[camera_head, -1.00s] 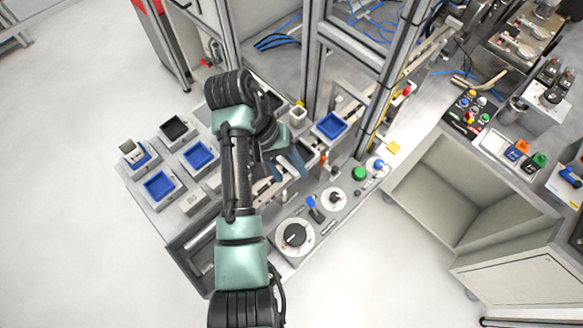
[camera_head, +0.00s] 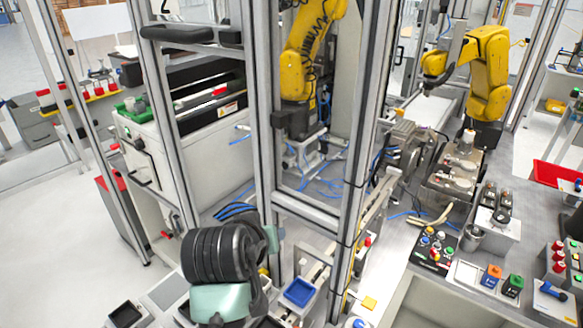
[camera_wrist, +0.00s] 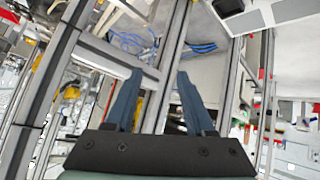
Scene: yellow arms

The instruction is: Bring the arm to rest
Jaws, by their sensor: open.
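My arm (camera_head: 216,262) shows at the lower left of the head view, with black ribbed joints and a pale green link, in front of the metal frame posts. In the wrist view my gripper (camera_wrist: 158,78) has two blue fingers standing well apart. Nothing is between the fingers; behind them are a grey frame bar and floor.
Metal frame posts (camera_head: 265,120) stand close to the arm. A blue tray (camera_head: 299,292) lies just right of the arm, and a black tray (camera_head: 125,314) to its left. Two yellow robot arms, one of them here (camera_head: 487,70), stand farther back.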

